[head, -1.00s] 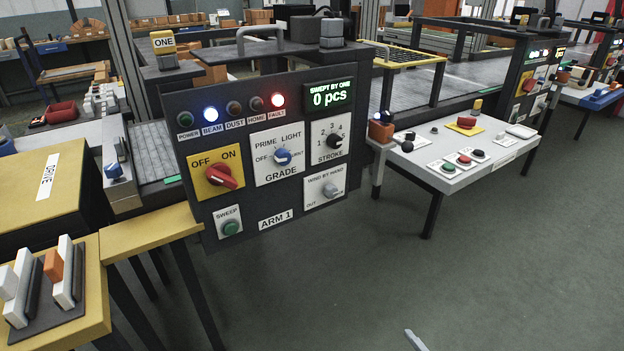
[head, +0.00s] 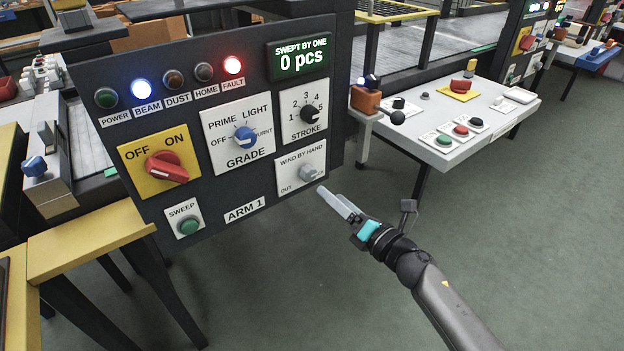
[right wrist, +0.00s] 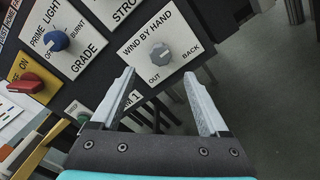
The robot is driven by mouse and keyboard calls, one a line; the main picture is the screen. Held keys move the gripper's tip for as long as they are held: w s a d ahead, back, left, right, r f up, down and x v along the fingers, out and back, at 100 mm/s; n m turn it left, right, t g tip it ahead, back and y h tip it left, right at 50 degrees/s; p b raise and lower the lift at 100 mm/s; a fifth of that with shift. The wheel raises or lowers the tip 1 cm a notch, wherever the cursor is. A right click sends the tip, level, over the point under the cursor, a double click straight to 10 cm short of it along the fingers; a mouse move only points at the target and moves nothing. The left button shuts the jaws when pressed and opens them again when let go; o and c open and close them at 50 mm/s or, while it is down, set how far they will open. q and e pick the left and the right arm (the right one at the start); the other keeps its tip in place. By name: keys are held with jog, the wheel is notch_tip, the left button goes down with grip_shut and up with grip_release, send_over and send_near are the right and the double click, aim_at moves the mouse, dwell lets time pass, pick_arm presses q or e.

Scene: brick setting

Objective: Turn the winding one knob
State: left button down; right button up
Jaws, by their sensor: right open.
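The winding knob is a small grey knob (head: 308,172) on a white plate (head: 288,161) marked WIND BY HAND, with OUT and BACK labels, at the lower right of the ARM 1 panel. It also shows as a grey knob in the right wrist view (right wrist: 159,54), beyond the fingertips and roughly between them. My right gripper (head: 335,201) is below and to the right of the knob, apart from it. In the right wrist view its two fingers (right wrist: 160,78) stand apart with nothing between them. My left gripper is not in view.
The dark panel (head: 95,70) also bears a red OFF/ON switch (head: 167,167), a blue GRADE knob (head: 244,134), a black STROKE knob (head: 310,113) and a green SWEEP button (head: 188,225). The FAULT lamp (head: 233,65) glows red. A white table (head: 480,150) stands at right.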

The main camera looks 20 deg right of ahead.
aim_at(311, 177)
jog(key=b+x, duration=0.1)
jog(key=x, duration=0.6)
jog(key=shift+w+a+f, duration=0.1)
jog(key=shift+w, duration=0.2)
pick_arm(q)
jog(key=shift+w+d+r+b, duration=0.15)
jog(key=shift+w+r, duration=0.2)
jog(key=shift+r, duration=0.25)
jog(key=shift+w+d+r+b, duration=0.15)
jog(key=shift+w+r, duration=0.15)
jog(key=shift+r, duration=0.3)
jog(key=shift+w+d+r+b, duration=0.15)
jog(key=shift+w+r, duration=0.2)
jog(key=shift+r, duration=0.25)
pick_arm(e)
jog(key=shift+w+a, duration=0.2)
jog(key=shift+w, duration=0.4)
grip_shut()
